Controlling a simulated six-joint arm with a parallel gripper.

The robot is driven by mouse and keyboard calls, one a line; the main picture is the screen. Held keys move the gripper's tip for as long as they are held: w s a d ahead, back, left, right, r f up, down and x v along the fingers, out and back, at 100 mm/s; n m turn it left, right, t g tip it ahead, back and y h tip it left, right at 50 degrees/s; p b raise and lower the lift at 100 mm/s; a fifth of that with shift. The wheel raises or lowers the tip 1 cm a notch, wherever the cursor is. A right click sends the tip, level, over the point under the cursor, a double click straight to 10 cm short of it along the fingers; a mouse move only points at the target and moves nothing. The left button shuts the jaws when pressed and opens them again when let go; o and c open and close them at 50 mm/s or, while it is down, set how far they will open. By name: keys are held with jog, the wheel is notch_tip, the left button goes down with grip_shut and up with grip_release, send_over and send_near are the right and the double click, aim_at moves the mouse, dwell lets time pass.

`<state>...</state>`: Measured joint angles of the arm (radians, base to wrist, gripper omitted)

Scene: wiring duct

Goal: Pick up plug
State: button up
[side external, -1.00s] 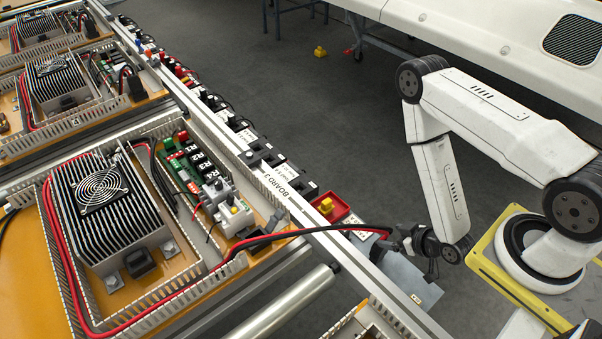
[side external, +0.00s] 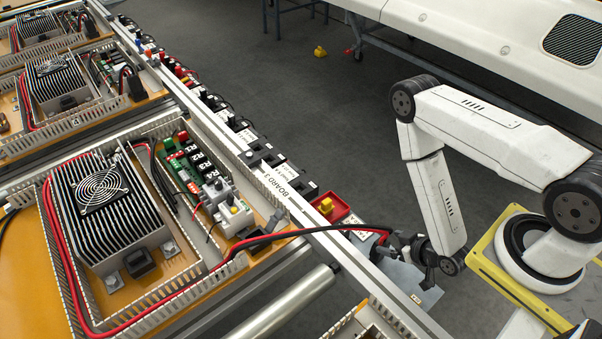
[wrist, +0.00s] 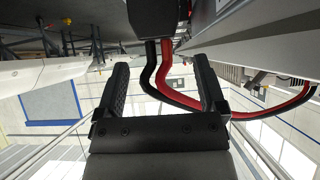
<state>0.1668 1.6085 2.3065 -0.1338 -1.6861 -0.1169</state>
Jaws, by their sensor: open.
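The plug is the black block (wrist: 158,18) at the top of the wrist view, with one red and one black cable (wrist: 160,65) leaving it. My gripper (wrist: 161,66) is open, one finger on each side of these cables. The plug lies just beyond the fingertips and is not gripped. In the side view, the red and black cable pair (side external: 290,235) runs from the board over the rail to my gripper (side external: 392,246). There the plug is too dark and small to tell from the fingers.
The metal rail (side external: 350,255) runs close left of my gripper. A red tray (side external: 331,207) with a yellow part sits by the rail. The board with its finned heatsink (side external: 108,205) and slotted wiring duct lies farther left. Open floor (side external: 310,110) lies behind.

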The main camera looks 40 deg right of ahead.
aim_at(386, 239)
jog(key=shift+x, duration=2.6)
jog(key=shift+r, duration=0.15)
grip_shut()
